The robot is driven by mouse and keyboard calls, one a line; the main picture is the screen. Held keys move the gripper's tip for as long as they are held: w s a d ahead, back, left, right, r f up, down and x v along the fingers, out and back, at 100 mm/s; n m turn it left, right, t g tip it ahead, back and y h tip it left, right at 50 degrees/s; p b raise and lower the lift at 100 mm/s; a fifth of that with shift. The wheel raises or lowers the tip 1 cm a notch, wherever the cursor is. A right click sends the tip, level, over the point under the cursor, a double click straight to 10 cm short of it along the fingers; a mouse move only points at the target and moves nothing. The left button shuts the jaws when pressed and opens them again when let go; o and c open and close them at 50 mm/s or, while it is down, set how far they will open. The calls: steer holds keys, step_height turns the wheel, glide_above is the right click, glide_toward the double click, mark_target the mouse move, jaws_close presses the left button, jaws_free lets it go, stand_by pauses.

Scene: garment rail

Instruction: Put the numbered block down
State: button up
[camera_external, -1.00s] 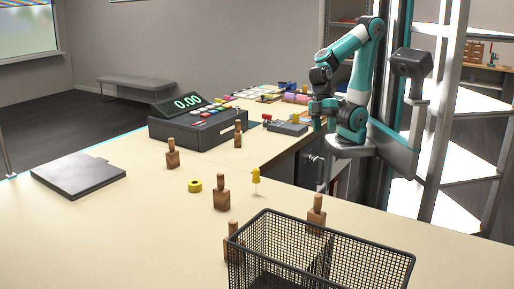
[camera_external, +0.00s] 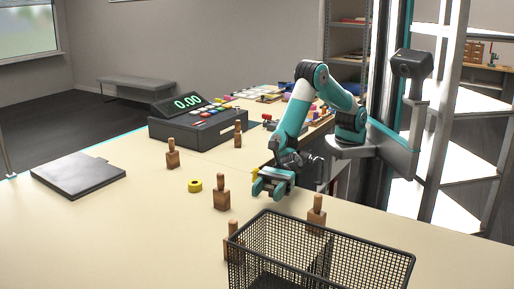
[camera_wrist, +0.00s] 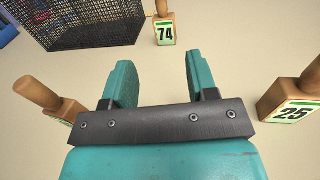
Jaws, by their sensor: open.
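Several wooden blocks with peg handles stand upright on the counter, among them one at the middle (camera_external: 221,198), one beside the basket (camera_external: 316,214) and one further left (camera_external: 172,158). Their numbers are not readable in the external view. In the wrist view, block 74 (camera_wrist: 164,32) stands ahead of the fingers and block 25 (camera_wrist: 290,110) to the right. A third block (camera_wrist: 62,108) at the left is partly hidden by my gripper, its number unreadable. My gripper (camera_external: 269,190) is open and empty above the counter; its spread fingers (camera_wrist: 160,68) have only bare counter between them.
A black wire basket (camera_external: 375,255) stands at the front right. A yellow ring (camera_external: 195,185) lies on the counter, and a yellow-topped item (camera_external: 255,173) is partly hidden behind my gripper. A register (camera_external: 200,131) and a dark flat pad (camera_external: 78,175) are further back. The front left counter is clear.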

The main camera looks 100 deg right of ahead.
steer(key=p, duration=0.3)
glide_toward(238, 217)
steer(key=shift+w+a+f, duration=0.7)
steer(key=shift+w+f, duration=0.25)
steer(key=shift+r+p+x, duration=0.2)
steer(key=shift+p+x, duration=0.55)
steer(key=shift+x, duration=2.25)
steer(key=shift+w+d, duration=0.1)
steer(key=c, duration=1)
steer(key=shift+r, duration=0.15)
